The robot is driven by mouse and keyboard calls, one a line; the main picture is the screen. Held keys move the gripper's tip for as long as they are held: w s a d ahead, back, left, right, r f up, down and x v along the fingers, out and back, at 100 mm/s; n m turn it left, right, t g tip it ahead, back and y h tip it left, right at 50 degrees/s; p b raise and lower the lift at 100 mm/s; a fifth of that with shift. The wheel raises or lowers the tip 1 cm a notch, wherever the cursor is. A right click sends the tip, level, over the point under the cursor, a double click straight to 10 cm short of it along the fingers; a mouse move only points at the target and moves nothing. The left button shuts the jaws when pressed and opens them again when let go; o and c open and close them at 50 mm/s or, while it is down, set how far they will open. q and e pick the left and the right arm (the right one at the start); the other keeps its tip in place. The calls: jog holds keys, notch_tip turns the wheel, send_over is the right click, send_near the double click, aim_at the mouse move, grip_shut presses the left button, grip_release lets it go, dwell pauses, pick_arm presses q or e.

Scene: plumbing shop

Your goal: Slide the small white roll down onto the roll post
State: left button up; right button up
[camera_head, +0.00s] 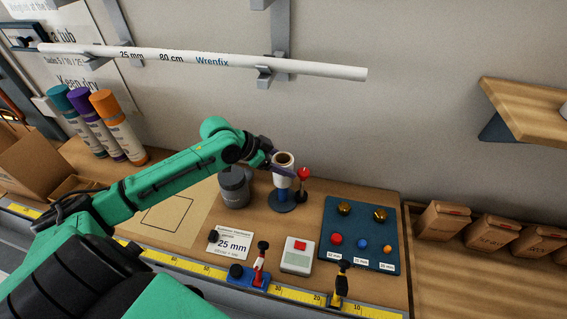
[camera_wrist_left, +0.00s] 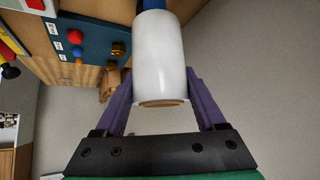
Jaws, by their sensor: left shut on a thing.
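The small white roll (camera_head: 280,182) stands about upright, its brown core end facing up. My left gripper (camera_head: 278,167) is shut on the roll, with purple fingers on its two sides; the roll also shows in the left wrist view (camera_wrist_left: 161,60) between the fingers (camera_wrist_left: 160,92). The blue roll post (camera_head: 282,195) rises from a round dark base (camera_head: 281,207) directly below the roll. In the left wrist view the blue post (camera_wrist_left: 152,4) meets the roll's far end. I cannot tell how far the post reaches inside it. My right gripper is not in view.
A grey jar (camera_head: 234,188) stands left of the post, and a red-knobbed stand (camera_head: 303,178) close on its right. A blue board (camera_head: 345,252) with knobs lies farther right. A white pipe (camera_head: 200,59) hangs on the wall above. Small tools and a card (camera_head: 232,243) lie in front.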

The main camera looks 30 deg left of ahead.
pick_arm(q)
jog(key=shift+r+p, duration=0.15)
jog(key=shift+p, duration=0.25)
jog(key=shift+f, duration=0.25)
jog(key=shift+f+b, duration=0.45)
jog(key=shift+f, duration=0.1)
jog(key=shift+f+b, duration=1.8)
jog(key=shift+f, duration=1.55)
jog(key=o, duration=1.5)
